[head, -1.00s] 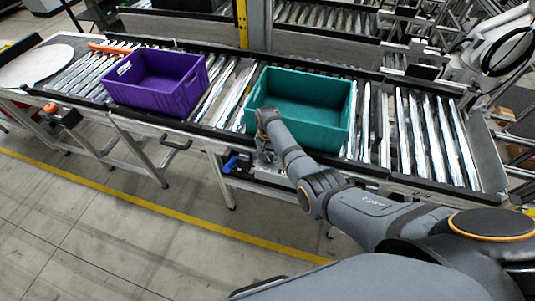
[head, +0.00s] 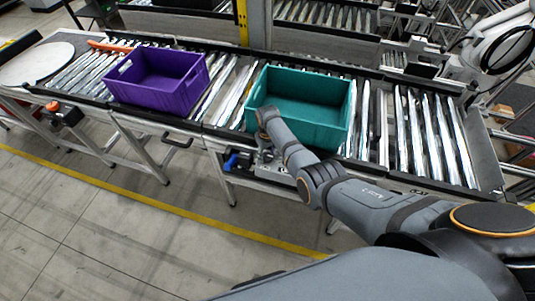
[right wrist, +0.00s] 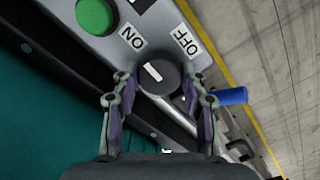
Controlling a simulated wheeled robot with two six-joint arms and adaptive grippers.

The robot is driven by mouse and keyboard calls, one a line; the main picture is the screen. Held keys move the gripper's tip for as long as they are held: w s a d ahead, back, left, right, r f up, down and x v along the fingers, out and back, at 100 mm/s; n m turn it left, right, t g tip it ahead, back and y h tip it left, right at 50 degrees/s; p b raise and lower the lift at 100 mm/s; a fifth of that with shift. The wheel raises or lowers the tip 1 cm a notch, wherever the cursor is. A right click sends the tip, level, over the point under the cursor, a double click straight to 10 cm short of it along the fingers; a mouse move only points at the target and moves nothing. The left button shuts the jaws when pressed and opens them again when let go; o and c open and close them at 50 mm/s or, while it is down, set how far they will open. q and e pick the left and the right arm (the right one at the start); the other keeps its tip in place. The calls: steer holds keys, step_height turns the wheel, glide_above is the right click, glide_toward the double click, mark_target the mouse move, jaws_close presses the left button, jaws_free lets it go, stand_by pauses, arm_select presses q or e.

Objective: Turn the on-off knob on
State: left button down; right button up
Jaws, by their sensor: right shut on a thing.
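The on-off knob (right wrist: 157,77) is a dark round dial with a white line on a grey control box (right wrist: 98,45). The ON label (right wrist: 132,38) is at its upper left and the OFF label (right wrist: 185,41) at its upper right. The white line slants, its upper end leaning left towards ON. My right gripper (right wrist: 158,92) has its two fingers on either side of the knob and is shut on it. In the head view my right gripper (head: 266,157) is small at the conveyor's front edge, and the knob is hidden there. My left gripper is out of view.
A green button (right wrist: 96,16) is beside the ON label. A blue part (right wrist: 232,96) sticks out right of the gripper. A teal crate (head: 335,132) stands on the rollers just behind my right arm, and a purple crate (head: 150,98) is further left. The floor in front is clear.

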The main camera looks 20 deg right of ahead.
mark_target(267, 155)
steer(key=shift+n, duration=0.4)
steer(key=o, duration=1.2)
steer(key=shift+c, duration=0.2)
steer(key=shift+r, duration=0.2)
step_height(267, 155, up, 12)
steer(key=shift+f, duration=0.2)
